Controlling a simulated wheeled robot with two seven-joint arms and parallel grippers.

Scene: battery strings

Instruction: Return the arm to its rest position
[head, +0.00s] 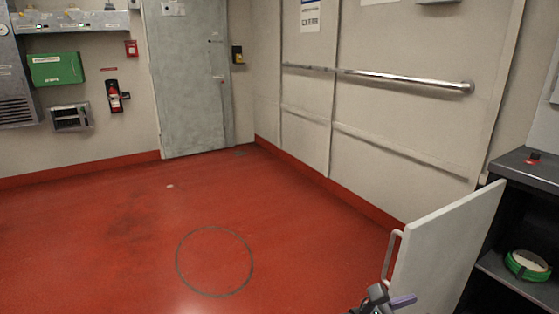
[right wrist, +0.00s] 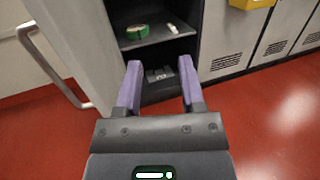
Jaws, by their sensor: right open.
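My right gripper (right wrist: 159,85) is open and empty in the right wrist view, its two purple fingers spread apart in front of an open cabinet. In the head view only part of my right gripper (head: 385,302) shows at the bottom edge, close to the handle of the open cabinet door (head: 455,240). The door also shows at the left of the right wrist view (right wrist: 85,45), with its bar handle (right wrist: 50,70) apart from the fingers. My left gripper is not in view.
A green and white roll (head: 527,265) lies on a cabinet shelf (head: 500,275). The red floor (head: 120,240) is clear in the middle and left. A wall with a metal rail (head: 380,77) runs behind the door. A grey door (head: 188,80) is at the back.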

